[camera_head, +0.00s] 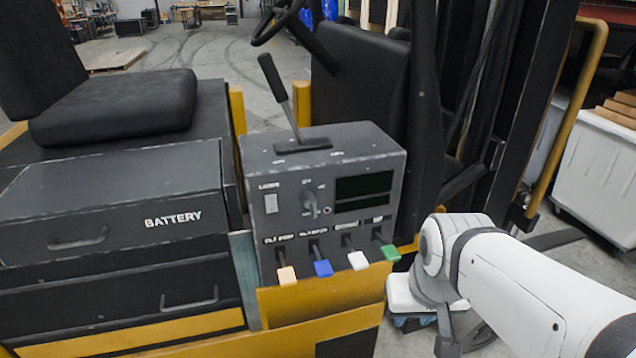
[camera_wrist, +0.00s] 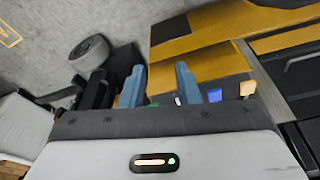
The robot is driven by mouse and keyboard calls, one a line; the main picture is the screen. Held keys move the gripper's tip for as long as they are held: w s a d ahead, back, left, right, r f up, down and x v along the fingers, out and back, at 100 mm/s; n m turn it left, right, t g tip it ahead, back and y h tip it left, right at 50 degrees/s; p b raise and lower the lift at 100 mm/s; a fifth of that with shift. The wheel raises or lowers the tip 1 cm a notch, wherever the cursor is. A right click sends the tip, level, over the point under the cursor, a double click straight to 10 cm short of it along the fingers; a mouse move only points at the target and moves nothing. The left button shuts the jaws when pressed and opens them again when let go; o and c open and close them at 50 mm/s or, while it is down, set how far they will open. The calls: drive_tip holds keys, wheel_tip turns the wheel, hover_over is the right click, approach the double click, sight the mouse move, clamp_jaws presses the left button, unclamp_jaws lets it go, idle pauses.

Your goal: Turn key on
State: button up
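The key switch (camera_head: 310,203) is a small grey knob on the front of the dark control box (camera_head: 262,238) in the head view. It sits between the light switch and the dark display; its exact angle is hard to read. My gripper (camera_wrist: 160,84) shows two blue fingers set well apart in the wrist view, with nothing between them. In the head view my white arm is at the lower right, and the gripper end is low, right of and below the box, away from the key. The key cannot be made out in the wrist view.
Below the key, levers with beige (camera_head: 287,275), blue (camera_head: 323,268), white (camera_head: 358,260) and green (camera_head: 390,252) tips stick out. A tall lever (camera_head: 279,90) rises from the box top. A battery cabinet (camera_head: 110,205) stands left; a white tote (camera_head: 600,170) stands right.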

drive_tip(key=w+a+f+n+t+y+b, duration=0.1)
drive_tip(key=w+a+f+t+b, duration=0.15)
drive_tip(key=w, duration=0.25)
drive_tip(key=w+a+f+n+t+y+b, duration=0.1)
drive_tip(key=w+a+t+b, duration=0.2)
drive_tip(key=w+b, duration=0.15)
drive_tip(key=n+t+y+b, duration=0.1)
drive_tip(key=t+y+b, duration=0.2)
drive_tip(key=t+b, duration=0.5)
approach(314, 213)
drive_tip(key=w, duration=0.2)
drive_tip(key=shift+t, duration=0.45)
drive_tip(key=shift+a+f+p+x, duration=0.1)
drive_tip(key=shift+f+p+x, duration=0.05)
drive_tip(key=shift+x, duration=1.15)
drive_tip(key=shift+a+f+p+x, duration=0.1)
drive_tip(key=shift+f+p+x, duration=0.1)
drive_tip(key=shift+x, duration=1.1)
drive_tip(key=shift+a+f+p+x, duration=0.1)
drive_tip(key=shift+p+x, duration=0.05)
drive_tip(key=shift+x, duration=1.15)
drive_tip(key=shift+s+d, duration=0.1)
clamp_jaws()
